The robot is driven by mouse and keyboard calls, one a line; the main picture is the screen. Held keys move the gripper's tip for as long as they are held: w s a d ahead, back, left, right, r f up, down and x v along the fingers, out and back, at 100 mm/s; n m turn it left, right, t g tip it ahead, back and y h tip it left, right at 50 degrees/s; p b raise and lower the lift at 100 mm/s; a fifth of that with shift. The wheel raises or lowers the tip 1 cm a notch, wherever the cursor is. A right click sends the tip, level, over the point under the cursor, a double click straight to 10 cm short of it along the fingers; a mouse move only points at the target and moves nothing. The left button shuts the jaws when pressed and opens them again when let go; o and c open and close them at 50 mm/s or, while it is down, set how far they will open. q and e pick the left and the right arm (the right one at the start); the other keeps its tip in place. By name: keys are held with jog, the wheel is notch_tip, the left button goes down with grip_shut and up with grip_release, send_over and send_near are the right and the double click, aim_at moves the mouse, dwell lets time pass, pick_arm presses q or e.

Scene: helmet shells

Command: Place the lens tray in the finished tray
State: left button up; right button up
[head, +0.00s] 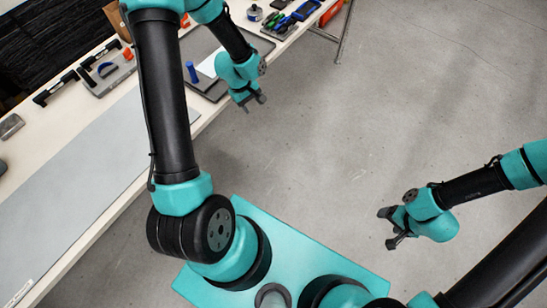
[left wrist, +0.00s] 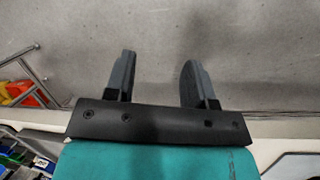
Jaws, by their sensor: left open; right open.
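My left gripper (head: 250,100) hangs past the front edge of the workbench, over the bare floor. Its fingers are apart and empty, and they also show in the left wrist view (left wrist: 158,65) with only floor between them. My right gripper (head: 391,228) is open and empty over the floor at the right, away from the bench. A grey tray (head: 122,76) with black items lies on the bench at the upper left. Another tray with tools (head: 283,27) lies at the far end. I cannot tell which, if either, is the lens tray or the finished tray.
A white workbench (head: 72,246) runs along the left with a long grey mat (head: 75,185). A blue cylinder (head: 192,72) stands on a dark board near my left arm. An orange bin (head: 329,14) is beyond the bench end. The floor (head: 330,130) is clear.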

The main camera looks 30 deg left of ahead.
pick_arm(q)
jog(key=s+d+f+m, duration=0.5)
jog(key=d, duration=0.3)
jog(key=s+d+f+m, duration=0.5)
jog(key=s+d+m, duration=0.1)
jog(key=d, duration=0.1)
jog(key=shift+d+h, duration=0.35)
jog(key=shift+h, duration=0.05)
